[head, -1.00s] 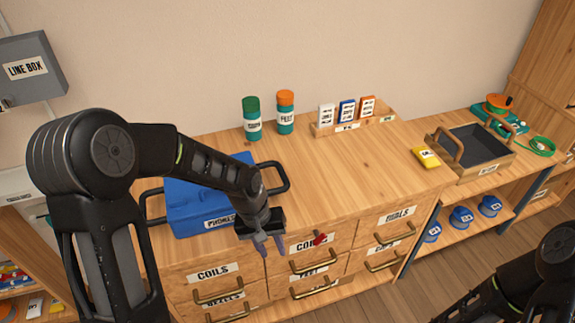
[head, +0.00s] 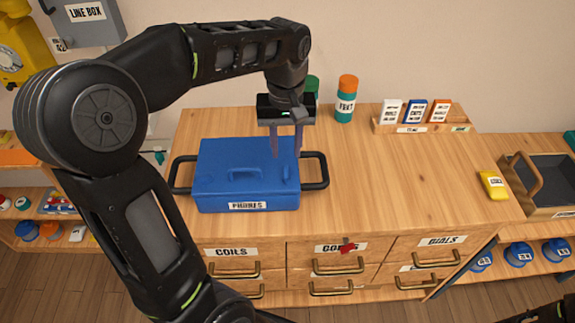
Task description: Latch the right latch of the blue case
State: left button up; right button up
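The blue case (head: 222,182) sits on the wooden cabinet top with its lid down. Whether the fingertips touch the case is unclear.
A wooden rack (head: 420,124) holds small boxes at the back. A yellow box (head: 493,185) lies at the right edge. The cabinet top right of the case is clear.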

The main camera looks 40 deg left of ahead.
aim_at(286, 172)
pick_arm(q)
notch_tip(286, 172, down, 7)
jog(key=shift+f, duration=0.15)
dwell(0.4)
grip_shut()
dwell(0.4)
